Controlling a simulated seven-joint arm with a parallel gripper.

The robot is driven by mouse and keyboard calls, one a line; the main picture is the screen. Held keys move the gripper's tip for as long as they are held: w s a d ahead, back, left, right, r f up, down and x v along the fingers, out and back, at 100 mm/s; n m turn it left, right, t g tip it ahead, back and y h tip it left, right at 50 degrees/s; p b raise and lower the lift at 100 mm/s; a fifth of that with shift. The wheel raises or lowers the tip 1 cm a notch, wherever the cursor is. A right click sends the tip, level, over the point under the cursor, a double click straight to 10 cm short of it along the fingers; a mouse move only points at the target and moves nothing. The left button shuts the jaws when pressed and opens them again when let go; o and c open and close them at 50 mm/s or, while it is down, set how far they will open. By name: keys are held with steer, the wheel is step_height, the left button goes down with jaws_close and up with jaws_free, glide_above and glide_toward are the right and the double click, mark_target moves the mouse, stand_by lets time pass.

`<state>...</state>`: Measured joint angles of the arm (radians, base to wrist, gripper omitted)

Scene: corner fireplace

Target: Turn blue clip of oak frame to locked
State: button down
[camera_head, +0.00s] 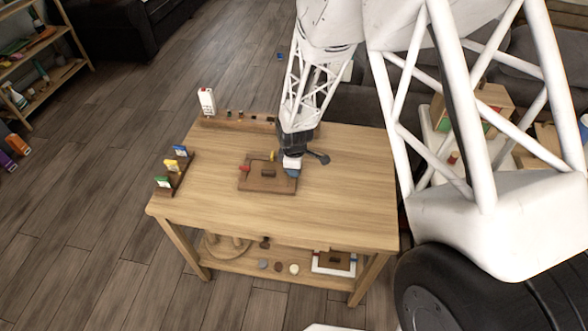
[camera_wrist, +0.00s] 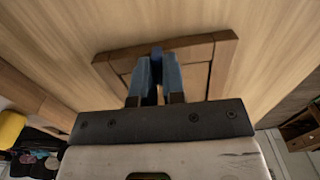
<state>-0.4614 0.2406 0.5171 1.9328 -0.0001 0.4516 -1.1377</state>
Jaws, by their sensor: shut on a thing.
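The brown oak frame (camera_head: 258,187) lies flat on the wooden table, with a small dark block at its middle. A red clip (camera_head: 245,168) is at its left side and a yellow clip (camera_head: 272,155) at its far side. The blue clip (camera_head: 292,173) is at its right side, partly hidden under my gripper (camera_head: 292,167). In the wrist view my gripper (camera_wrist: 157,78) has its two fingers closed on the blue clip (camera_wrist: 157,54) at the edge of the frame (camera_wrist: 112,56). The fingers hide much of the clip, so I cannot tell its exact angle.
A rack (camera_head: 172,187) with green, yellow and blue cards stands at the table's left edge. The lower shelf holds a white-edged frame (camera_head: 333,263). The table's right and front are clear.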

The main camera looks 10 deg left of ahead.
stand_by(0.5)
steer(key=c, duration=1.2)
jaws_free()
steer(key=shift+r, duration=0.15)
steer(key=shift+r, duration=3.8)
steer(key=shift+r, duration=0.1)
